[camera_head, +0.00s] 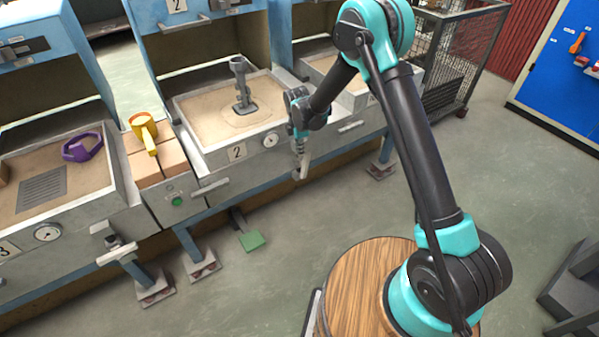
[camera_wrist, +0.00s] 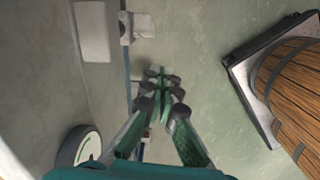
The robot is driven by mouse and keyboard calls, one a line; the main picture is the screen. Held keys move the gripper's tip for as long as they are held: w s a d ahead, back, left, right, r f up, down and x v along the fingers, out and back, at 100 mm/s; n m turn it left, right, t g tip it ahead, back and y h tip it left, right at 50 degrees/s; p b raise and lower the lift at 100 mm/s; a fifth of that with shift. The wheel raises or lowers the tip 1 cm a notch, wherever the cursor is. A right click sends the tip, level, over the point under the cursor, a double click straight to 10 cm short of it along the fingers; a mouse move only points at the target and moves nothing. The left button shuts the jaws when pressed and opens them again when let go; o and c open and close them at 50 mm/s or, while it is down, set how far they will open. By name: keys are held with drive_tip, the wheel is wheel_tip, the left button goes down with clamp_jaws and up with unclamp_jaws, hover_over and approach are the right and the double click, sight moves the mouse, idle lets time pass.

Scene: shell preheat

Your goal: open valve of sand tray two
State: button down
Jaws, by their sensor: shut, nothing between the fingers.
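Sand tray two (camera_head: 203,153) stands mid-left with a number 2 plate (camera_head: 237,153) and a round gauge (camera_head: 271,140) on its front. A pale lever (camera_head: 350,126), which looks like its valve handle, juts from the front right of the gauge and my gripper. In the wrist view a pale fitting (camera_wrist: 135,27) at the top looks like the same valve, and the gauge (camera_wrist: 80,148) is at lower left. My gripper (camera_head: 300,176) hangs downward in front of the tray, apart from the lever. Its fingers (camera_wrist: 160,82) are together and empty. My wrist hides part of the tray front.
A yellow tool (camera_head: 146,132) lies on bricks left of tray two. Another sand tray (camera_head: 22,224) with a purple object (camera_head: 83,147) is farther left. A wire cage (camera_head: 458,55) stands behind my arm. The floor before the trays is mostly clear, with a green pedal (camera_head: 251,241).

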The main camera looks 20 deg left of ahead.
sight(303, 174)
drive_tip(key=s+a+f+n, duration=0.1)
drive_tip(key=a+f+n, duration=0.1)
drive_tip(key=a+f, duration=0.2)
drive_tip(key=w+d+f, duration=0.3)
drive_tip(key=f, duration=0.7)
drive_tip(key=shift+w+f, duration=0.15)
drive_tip(key=shift+f, duration=0.1)
drive_tip(key=shift+w+d+f+t+h, duration=0.3)
drive_tip(key=shift+w+d+t+h, duration=0.1)
drive_tip(key=shift+h, duration=0.2)
